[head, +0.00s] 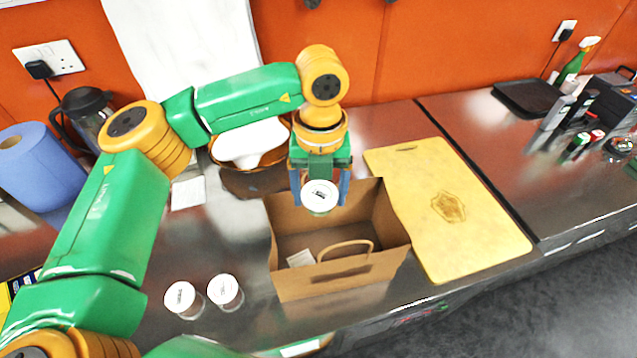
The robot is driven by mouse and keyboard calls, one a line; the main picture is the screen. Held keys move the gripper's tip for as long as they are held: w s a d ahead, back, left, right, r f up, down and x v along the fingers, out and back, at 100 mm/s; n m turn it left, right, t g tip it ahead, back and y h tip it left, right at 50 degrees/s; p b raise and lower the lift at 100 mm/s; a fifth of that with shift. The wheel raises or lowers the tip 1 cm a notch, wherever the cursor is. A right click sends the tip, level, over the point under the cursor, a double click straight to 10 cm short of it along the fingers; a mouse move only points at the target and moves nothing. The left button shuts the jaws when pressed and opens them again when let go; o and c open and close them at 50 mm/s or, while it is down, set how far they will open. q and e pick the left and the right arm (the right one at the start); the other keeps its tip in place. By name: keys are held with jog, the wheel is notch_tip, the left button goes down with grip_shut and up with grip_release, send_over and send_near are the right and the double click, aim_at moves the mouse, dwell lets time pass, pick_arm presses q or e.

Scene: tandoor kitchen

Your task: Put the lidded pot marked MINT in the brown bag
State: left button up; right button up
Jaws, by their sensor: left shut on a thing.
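My left gripper (320,187) is shut on a small lidded pot (320,197) with a white lid. The dark lettering on its lid is too small to read surely. The gripper and pot are over the back part of the open brown bag (342,280), and I cannot tell how high above its rim they are. The bag stands upright, with a looped handle at its front and a small white slip inside. Two more white-lidded pots, one (184,298) beside the other (225,291), stand left of the bag; their markings are unclear. My right gripper is not in view.
A yellow cutting board (450,205) lies right of the bag. Behind the gripper is a bowl (252,150) with a white thing in it. A blue paper roll (38,165) and a dark jug (88,112) stand at left. Bottles and a black tray (528,98) are far right.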

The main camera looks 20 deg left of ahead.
pick_arm(q)
jog(key=b, duration=1.5)
send_over(318, 259)
jog(key=f, duration=1.7)
jog(key=shift+s+d, duration=0.15)
jog(key=shift+s, duration=0.25)
jog(key=f+b, duration=0.1)
jog(key=f, duration=0.1)
jog(key=w+f+b, duration=0.1)
jog(key=b, duration=0.1)
jog(key=shift+f, duration=0.35)
jog(key=shift+s, duration=0.15)
jog(key=shift+r, duration=0.1)
jog(key=o, duration=1.2)
jog(key=shift+o, duration=0.2)
notch_tip(318, 259, up, 20)
jog(key=p, duration=1.5)
jog(key=shift+r, duration=0.1)
